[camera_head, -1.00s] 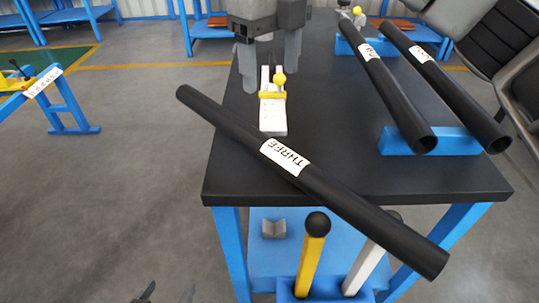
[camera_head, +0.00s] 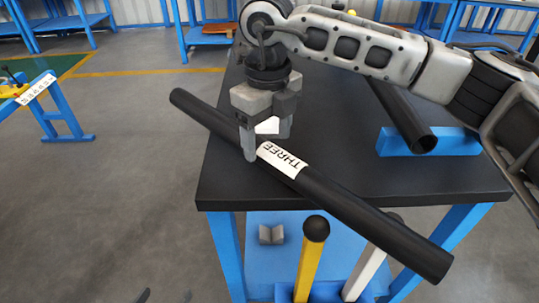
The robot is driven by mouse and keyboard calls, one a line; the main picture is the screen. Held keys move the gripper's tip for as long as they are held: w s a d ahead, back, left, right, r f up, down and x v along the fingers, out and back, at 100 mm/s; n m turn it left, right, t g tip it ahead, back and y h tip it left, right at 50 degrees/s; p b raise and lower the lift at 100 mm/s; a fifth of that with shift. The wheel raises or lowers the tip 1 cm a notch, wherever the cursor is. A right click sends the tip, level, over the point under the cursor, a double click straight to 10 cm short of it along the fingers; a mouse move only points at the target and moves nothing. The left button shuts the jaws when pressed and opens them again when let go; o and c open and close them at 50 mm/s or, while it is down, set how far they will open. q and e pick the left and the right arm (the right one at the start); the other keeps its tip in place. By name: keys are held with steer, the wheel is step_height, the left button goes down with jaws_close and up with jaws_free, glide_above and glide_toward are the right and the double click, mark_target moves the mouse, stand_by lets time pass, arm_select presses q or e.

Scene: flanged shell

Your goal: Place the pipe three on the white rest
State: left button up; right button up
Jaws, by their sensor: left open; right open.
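The black pipe three (camera_head: 345,205), with its white "THREE" label, slants across the near part of the dark table (camera_head: 225,180). Both its ends stick out past the table's edges. My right gripper (camera_head: 267,145) is open over the pipe beside the label. One finger shows in front of the pipe and the other behind it; I cannot tell if they touch it. A small white piece (camera_head: 268,126) shows between the fingers, mostly hidden; I cannot tell if it is the white rest. Only the dark tips of my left gripper (camera_head: 166,296) show at the bottom edge, apart and empty.
Another black pipe (camera_head: 402,118) lies on a blue support (camera_head: 455,142) at the right, partly behind my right arm. Yellow (camera_head: 309,265) and white (camera_head: 370,268) handles stand below the table's front edge. A grey V-shaped block (camera_head: 271,234) sits on the lower shelf.

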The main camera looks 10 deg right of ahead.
mark_target(269, 147)
step_height(269, 147, down, 4)
steer(key=shift+d+r, duration=0.15)
jaws_close()
steer(key=shift+r, duration=0.2)
